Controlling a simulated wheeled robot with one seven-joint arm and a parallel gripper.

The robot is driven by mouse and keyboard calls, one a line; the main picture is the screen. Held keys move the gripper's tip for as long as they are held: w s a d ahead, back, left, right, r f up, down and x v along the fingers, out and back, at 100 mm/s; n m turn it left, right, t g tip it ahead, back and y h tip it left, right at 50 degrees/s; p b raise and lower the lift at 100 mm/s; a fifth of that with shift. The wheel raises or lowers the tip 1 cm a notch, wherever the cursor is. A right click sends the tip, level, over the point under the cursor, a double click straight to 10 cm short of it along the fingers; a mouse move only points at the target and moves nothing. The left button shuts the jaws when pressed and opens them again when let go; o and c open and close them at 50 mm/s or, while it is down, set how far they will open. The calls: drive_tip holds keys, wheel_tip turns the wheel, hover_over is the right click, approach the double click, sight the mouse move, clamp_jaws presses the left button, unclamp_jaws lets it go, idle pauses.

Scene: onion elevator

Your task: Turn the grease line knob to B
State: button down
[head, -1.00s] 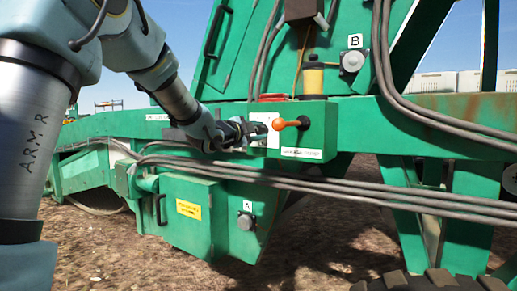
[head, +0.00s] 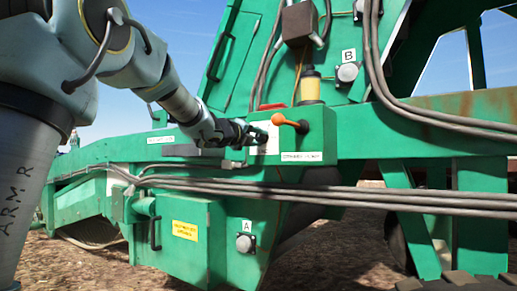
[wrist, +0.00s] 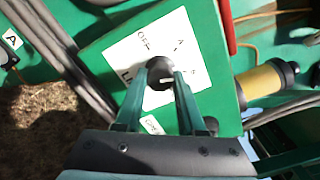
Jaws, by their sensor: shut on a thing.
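The grease line knob (wrist: 159,66) is a round dark knob with a white mark, on a white dial plate (wrist: 188,50). "OFF" and "A" can be read on the plate; the other lettering is partly covered or too small, and I cannot make out a B there. My gripper (wrist: 160,80) is shut on the knob, one finger on each side. In the head view my gripper (head: 256,135) reaches from the left to the dial plate (head: 267,140) on the green box (head: 315,135); the knob is hidden there.
An orange-handled lever (head: 285,119) sticks out close to the right of my gripper. A yellow reservoir (head: 312,90) stands behind the box. Grey hoses (head: 350,195) run below. Fittings labelled A (head: 245,243) and B (head: 347,73) sit below and above.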

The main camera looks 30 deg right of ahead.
drive_tip(key=shift+f+m+b, duration=0.1)
drive_tip(key=shift+m+b, duration=0.7)
drive_tip(key=shift+m, duration=0.3)
drive_tip(key=c, duration=0.5)
unclamp_jaws()
drive_tip(key=v, duration=1)
drive_tip(key=shift+s+a, duration=0.15)
drive_tip(key=shift+a, duration=0.25)
